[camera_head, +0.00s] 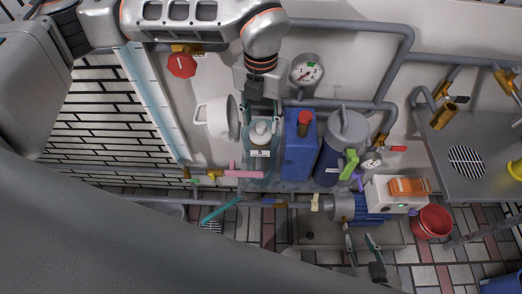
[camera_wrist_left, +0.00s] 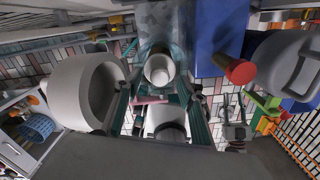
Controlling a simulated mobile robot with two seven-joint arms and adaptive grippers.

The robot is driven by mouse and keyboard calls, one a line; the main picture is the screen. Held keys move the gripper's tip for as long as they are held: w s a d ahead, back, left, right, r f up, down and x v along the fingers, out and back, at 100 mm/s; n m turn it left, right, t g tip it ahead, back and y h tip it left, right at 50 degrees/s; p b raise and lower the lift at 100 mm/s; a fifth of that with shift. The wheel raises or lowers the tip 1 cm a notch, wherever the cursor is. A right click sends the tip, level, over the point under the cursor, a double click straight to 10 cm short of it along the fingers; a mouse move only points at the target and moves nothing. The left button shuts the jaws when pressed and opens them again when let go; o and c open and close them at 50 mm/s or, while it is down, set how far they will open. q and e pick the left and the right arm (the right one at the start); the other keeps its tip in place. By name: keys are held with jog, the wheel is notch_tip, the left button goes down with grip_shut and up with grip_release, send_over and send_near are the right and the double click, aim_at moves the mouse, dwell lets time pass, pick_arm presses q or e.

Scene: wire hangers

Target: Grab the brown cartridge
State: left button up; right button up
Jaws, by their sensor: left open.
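I cannot make out a clearly brown cartridge. A brown-gold cylindrical piece (camera_head: 443,117) sits at the right by the metal sink; I cannot tell whether it is the cartridge. My left gripper (camera_head: 262,118) is open and points down over a white-topped bottle (camera_head: 260,133), its fingers on either side. In the left wrist view, its fingers (camera_wrist_left: 158,95) are spread, with a white cylinder (camera_wrist_left: 160,70) and another pale rounded part (camera_wrist_left: 168,122) between them. I cannot tell whether the fingers touch anything. My right gripper (camera_head: 362,245) is low in the head view, its fingers apart.
A white mug-like vessel (camera_head: 217,118) is close on the left, and a blue canister (camera_head: 299,150) with a red cap (camera_head: 305,117) on the right.

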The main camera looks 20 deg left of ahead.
pick_arm(q)
notch_tip(320, 180, down, 3)
jog(key=shift+r, duration=0.15)
jog(key=shift+c, duration=0.4)
grip_shut()
jog(key=shift+r, duration=0.1)
